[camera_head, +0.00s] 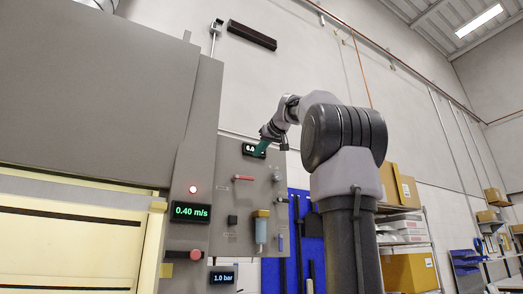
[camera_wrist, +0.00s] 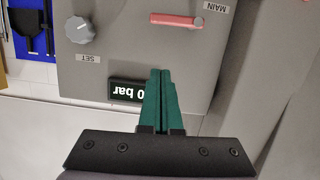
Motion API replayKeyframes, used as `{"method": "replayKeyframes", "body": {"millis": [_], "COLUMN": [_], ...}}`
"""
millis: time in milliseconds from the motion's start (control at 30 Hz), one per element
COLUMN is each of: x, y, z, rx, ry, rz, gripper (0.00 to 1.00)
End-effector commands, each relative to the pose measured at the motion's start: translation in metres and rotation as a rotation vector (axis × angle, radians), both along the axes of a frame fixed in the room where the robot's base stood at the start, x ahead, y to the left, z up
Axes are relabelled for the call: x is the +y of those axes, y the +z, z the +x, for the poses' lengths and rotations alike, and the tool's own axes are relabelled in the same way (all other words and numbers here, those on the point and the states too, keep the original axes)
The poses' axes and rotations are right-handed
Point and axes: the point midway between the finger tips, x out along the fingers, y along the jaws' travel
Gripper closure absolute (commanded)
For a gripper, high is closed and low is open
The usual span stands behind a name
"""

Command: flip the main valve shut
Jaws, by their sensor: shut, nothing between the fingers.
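The main valve has a red lever handle (camera_wrist: 176,20) beside a MAIN label (camera_wrist: 213,8) in the wrist view, where the panel appears upside down. The lever lies roughly level across the grey panel; its round pivot is at the label end. In the head view the red lever (camera_head: 243,178) also lies level, below the 6.0 display (camera_head: 254,149). My gripper's green fingers (camera_wrist: 161,72) are shut together and empty, apart from the lever. In the head view my gripper (camera_head: 262,143) is up by the display, above the lever.
A grey SET knob (camera_wrist: 80,30) sits on the same panel. Below the lever are a dark block (camera_head: 233,219) and a tan-topped blue unit (camera_head: 261,230). A red mushroom button (camera_head: 184,255) is on the column at left. A blue tool board (camera_head: 300,235) hangs to the right.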

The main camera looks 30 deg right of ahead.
Motion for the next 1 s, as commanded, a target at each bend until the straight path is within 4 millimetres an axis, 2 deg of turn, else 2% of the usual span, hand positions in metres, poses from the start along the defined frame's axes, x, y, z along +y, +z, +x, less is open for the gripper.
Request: {"method": "replayKeyframes", "body": {"millis": [33,267,567,1000], "x": [0.000,0.001,0.000,-0.001], "y": [-0.004,-0.016,-0.050,-0.055], "z": [0.013,0.061,0.057,0.057], "rx": [0.003,0.002,0.001,0.000], "ry": [0.001,0.001,0.002,0.000], "rz": [-0.001,0.000,0.001,0.003], "gripper": [1.00,1.00,1.00,1.00]}}
